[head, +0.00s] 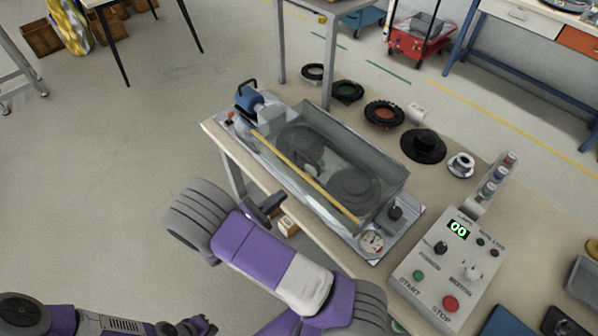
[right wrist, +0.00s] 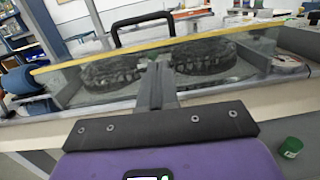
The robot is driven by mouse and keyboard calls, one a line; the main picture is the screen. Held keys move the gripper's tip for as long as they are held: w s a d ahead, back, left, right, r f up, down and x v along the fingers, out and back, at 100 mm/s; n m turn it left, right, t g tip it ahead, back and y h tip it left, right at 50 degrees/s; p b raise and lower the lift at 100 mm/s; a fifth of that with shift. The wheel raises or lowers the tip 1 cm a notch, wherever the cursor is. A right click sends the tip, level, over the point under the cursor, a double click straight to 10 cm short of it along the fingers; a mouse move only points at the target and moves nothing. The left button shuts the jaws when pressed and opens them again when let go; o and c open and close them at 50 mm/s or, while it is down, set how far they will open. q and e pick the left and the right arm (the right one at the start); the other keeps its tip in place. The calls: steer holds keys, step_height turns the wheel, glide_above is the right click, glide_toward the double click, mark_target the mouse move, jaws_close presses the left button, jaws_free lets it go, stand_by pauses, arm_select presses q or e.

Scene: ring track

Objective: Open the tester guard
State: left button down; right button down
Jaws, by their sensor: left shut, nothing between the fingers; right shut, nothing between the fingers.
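The tester guard (head: 375,150) is a clear box on the tester at the table's near side, with a yellow strip along its front edge. Its clear panels stand around two dark tyres and it looks closed. In the right wrist view the yellow strip (right wrist: 215,40) runs across, with a black arched handle (right wrist: 150,20) just above it. My right gripper (head: 271,204) is shut and empty in front of the guard. Its fingers (right wrist: 156,85) point at the guard's front; contact cannot be told. My left gripper (head: 204,326) is low at the bottom left, away from the tester, shut and empty.
A control box (head: 447,262) with knobs and START and STOP buttons stands right of the tester. A blue motor (head: 249,98) sits at the tester's left end. Several tyres and a black hub (head: 423,146) lie behind it.

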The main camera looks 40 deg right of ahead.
steer(key=w+d+r+h, duration=0.1)
steer(key=w+d+r, duration=0.1)
steer(key=d, duration=0.7)
steer(key=shift+d+r+n+t+b, duration=0.2)
steer(key=shift+r+n+t+b, duration=0.1)
steer(key=shift+r+t+b, duration=0.25)
steer(key=shift+r, duration=0.2)
